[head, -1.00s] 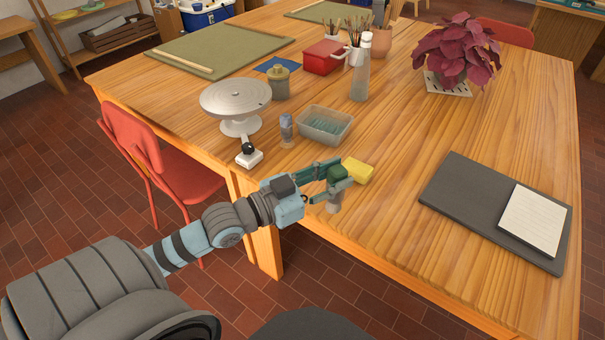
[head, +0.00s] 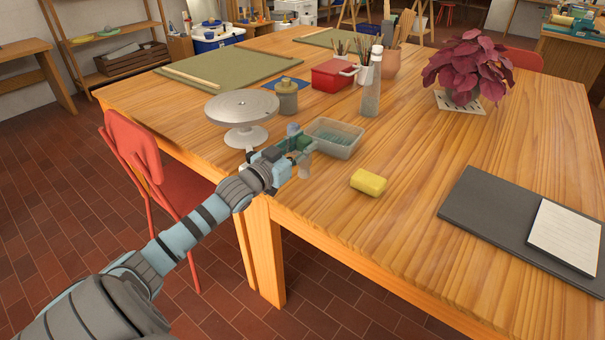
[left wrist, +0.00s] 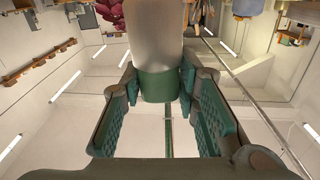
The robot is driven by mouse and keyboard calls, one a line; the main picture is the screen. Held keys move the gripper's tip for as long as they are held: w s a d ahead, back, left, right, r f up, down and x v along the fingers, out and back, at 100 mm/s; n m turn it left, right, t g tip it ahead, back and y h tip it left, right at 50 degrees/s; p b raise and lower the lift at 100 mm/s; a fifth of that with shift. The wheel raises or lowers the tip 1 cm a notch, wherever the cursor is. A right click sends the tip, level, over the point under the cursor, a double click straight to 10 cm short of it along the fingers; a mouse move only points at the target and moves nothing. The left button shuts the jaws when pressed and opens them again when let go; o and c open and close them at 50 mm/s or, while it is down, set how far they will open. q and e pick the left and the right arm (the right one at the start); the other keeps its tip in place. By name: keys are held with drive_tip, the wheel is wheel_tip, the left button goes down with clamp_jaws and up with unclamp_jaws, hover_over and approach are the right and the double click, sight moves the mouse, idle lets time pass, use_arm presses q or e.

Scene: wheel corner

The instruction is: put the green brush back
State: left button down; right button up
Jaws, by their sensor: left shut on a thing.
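In the left wrist view the brush (left wrist: 157,50) shows as a grey cylinder with a green band between the finger pads. The gripper and brush are in front of a clear tub (head: 333,139) in the head view; I cannot tell whether the brush touches the table. My right gripper is not in view.
A grey turntable (head: 242,108) stands left of the gripper. A yellow sponge (head: 368,182) lies to the right. A clear bottle (head: 371,92), red box (head: 333,75) and plant (head: 466,68) stand farther back. A red chair (head: 160,180) stands at left.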

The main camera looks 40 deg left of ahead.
sight(302, 162)
use_arm(q)
drive_tip(key=shift+f, duration=0.7)
wheel_tip(302, 162, down, 3)
drive_tip(key=b, duration=0.2)
drive_tip(key=shift+f+b, duration=0.15)
drive_tip(key=shift+b, duration=0.25)
drive_tip(key=shift+f, duration=0.25)
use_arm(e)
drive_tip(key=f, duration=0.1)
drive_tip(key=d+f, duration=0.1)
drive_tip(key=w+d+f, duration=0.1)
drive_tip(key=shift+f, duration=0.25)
use_arm(q)
drive_tip(key=c, duration=1.2)
unclamp_jaws()
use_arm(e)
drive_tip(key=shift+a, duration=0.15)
use_arm(q)
drive_tip(key=shift+r, duration=0.1)
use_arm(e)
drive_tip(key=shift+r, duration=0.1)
